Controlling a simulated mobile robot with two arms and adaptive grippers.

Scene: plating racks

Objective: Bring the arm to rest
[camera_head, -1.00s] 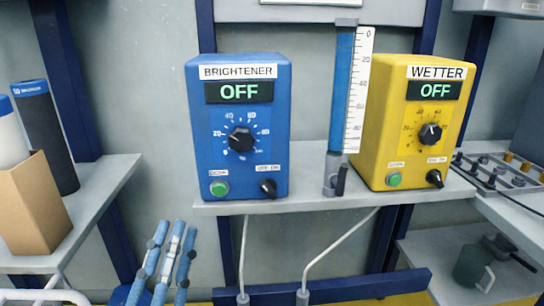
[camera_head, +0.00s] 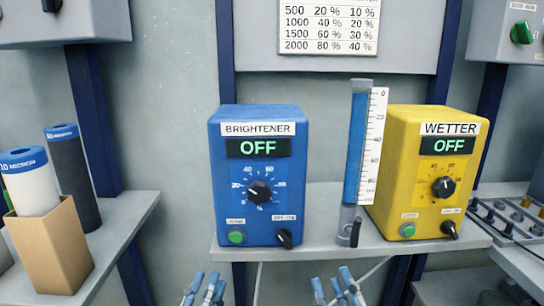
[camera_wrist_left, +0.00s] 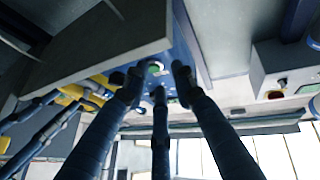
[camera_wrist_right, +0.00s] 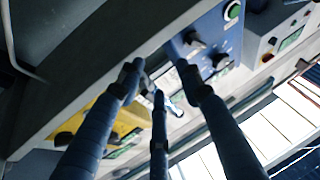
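My left gripper (camera_head: 205,291) shows at the bottom edge of the head view, below the front of the blue brightener box (camera_head: 258,180). My right gripper (camera_head: 338,289) is to its right, below the shelf under the level tube. In the left wrist view the blue fingers of the left gripper (camera_wrist_left: 157,82) are spread with nothing between them. In the right wrist view the fingers of the right gripper (camera_wrist_right: 160,82) are also spread and empty. My arms behind the grippers are hidden below the head view.
The shelf (camera_head: 320,243) carries the brightener box, a blue level tube (camera_head: 356,150) and the yellow wetter box (camera_head: 425,175); both displays read OFF. A cardboard holder (camera_head: 50,248) with a white roll stands at left. A chart (camera_head: 328,27) hangs above.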

